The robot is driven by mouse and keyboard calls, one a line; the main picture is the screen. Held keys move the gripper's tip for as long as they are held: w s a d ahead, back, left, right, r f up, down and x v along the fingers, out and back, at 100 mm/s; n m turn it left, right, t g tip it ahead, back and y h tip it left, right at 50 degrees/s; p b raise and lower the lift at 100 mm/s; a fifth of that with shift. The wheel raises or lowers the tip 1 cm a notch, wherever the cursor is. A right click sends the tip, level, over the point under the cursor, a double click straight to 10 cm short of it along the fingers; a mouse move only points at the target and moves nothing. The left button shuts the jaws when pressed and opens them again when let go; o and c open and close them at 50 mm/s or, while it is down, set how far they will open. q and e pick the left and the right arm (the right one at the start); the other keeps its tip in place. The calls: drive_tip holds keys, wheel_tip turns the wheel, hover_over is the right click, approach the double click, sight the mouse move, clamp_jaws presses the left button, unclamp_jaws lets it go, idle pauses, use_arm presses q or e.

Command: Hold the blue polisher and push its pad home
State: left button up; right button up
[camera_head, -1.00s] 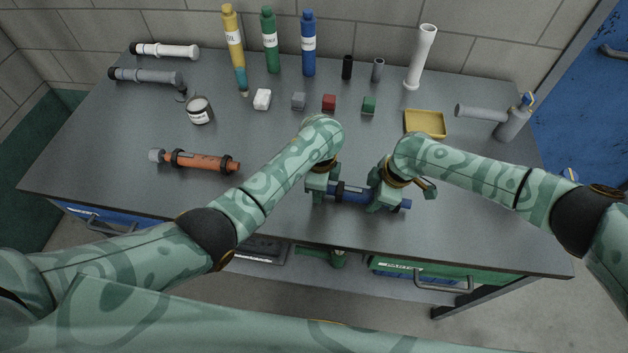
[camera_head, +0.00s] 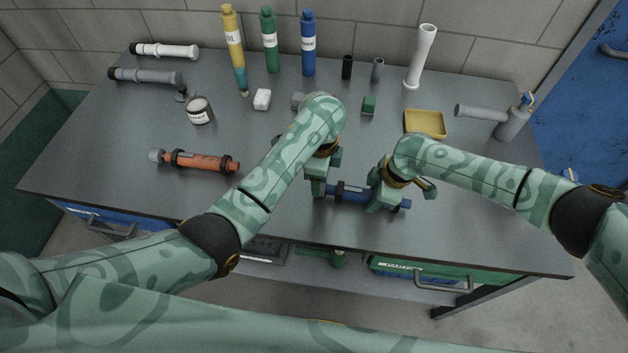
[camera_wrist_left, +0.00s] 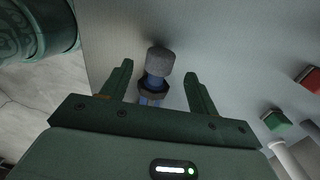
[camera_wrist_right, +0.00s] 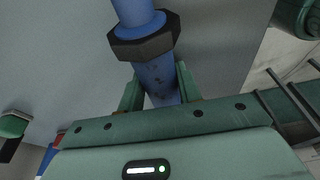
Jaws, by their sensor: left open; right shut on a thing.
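The blue polisher (camera_head: 349,194) lies across the front of the bench, a blue tube with dark collars. My right gripper (camera_head: 378,200) is shut on its right part; its blue body (camera_wrist_right: 158,82) sits between the fingers in the right wrist view. My left gripper (camera_head: 318,190) is open at the polisher's left end. In the left wrist view the grey pad (camera_wrist_left: 160,60) stands out beyond a dark collar, between the open left fingers (camera_wrist_left: 160,73), with gaps at both sides. The pad is hidden in the head view.
An orange polisher (camera_head: 203,162) with a grey pad lies at the left. Several bottles, small blocks, a jar (camera_head: 199,111) and a yellow tray (camera_head: 425,123) stand farther back. The front left of the bench is clear; its front edge is close to the blue polisher.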

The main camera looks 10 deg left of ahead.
use_arm(q)
drive_tip(key=shift+r, duration=0.85)
use_arm(e)
drive_tip(key=o, duration=1)
